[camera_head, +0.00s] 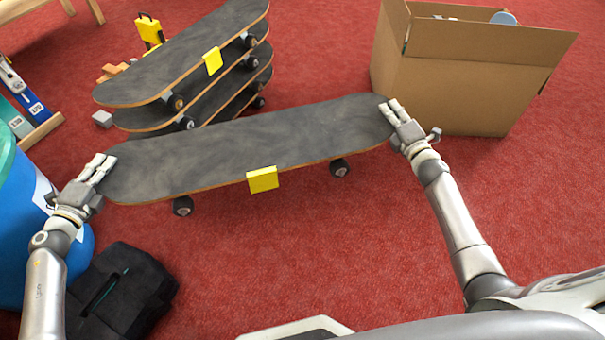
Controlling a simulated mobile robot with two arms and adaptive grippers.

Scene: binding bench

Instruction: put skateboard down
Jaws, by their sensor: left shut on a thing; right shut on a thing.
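A skateboard (240,150) with a dark grip deck, wooden edge, dark wheels and a yellow tag (262,179) on its near side spans the middle of the view. It lies deck up, its right end a little farther back. My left gripper (100,170) is shut on its left end. My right gripper (391,108) is shut on its right end. I cannot tell for sure whether its wheels touch the floor. Its far side covers part of the stack behind.
A stack of skateboards (190,55) stands behind, the top one yellow-tagged. An open cardboard box (450,85) is at the back right. A blue bin (22,225) and a black case (120,290) are at the left. Red carpet (330,240) is clear in front.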

